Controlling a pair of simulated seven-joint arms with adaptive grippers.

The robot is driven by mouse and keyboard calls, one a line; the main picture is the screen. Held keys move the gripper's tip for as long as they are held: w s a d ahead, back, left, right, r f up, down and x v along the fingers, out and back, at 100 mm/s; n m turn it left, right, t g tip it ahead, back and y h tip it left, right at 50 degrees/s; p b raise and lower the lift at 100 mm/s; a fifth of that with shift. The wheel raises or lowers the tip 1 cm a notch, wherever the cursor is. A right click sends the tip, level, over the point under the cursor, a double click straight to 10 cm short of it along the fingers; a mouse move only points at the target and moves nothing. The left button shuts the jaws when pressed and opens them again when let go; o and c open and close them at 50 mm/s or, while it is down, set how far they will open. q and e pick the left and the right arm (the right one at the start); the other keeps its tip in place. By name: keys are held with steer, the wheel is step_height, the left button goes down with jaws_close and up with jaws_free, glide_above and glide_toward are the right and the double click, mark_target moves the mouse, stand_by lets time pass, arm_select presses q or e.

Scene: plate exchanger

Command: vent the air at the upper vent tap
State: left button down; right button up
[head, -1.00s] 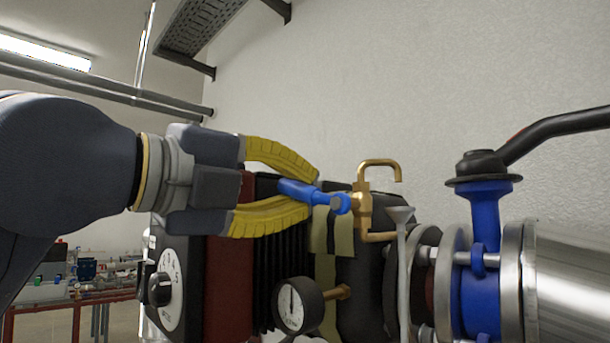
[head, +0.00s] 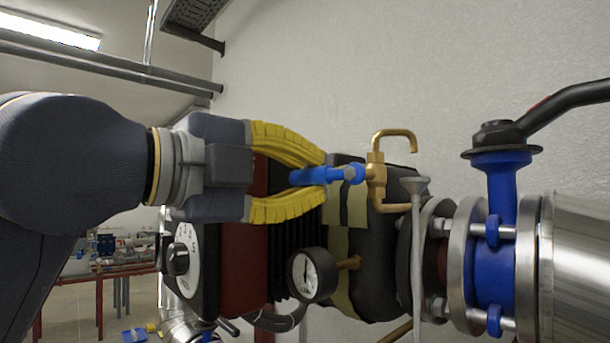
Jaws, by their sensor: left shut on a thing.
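The upper vent tap (head: 377,180) is a small brass tap with a hooked spout on top, at the middle right of the head view. Its blue lever handle (head: 345,172) points left from the brass body. My left gripper (head: 318,180) has yellow fingers and comes in from the left. Its fingers are shut on the blue handle, one above and one below it. A grey funnel (head: 416,188) stands just right of the tap. My right gripper is not in view.
Below the tap hangs a round pressure gauge (head: 311,274). The plate exchanger's dark red and black body (head: 238,262) with a numbered dial (head: 184,260) is at lower left. A blue valve (head: 495,200) with a black lever (head: 570,105) stands at right. The wall above is clear.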

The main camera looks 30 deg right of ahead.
arm_select(q)
steer(key=shift+f, duration=0.1)
steer(key=c, duration=1.3)
jaws_free()
steer(key=shift+a, duration=0.1)
steer(key=s+a, duration=0.2)
steer(key=a, duration=0.9)
steer(key=shift+a, duration=0.3)
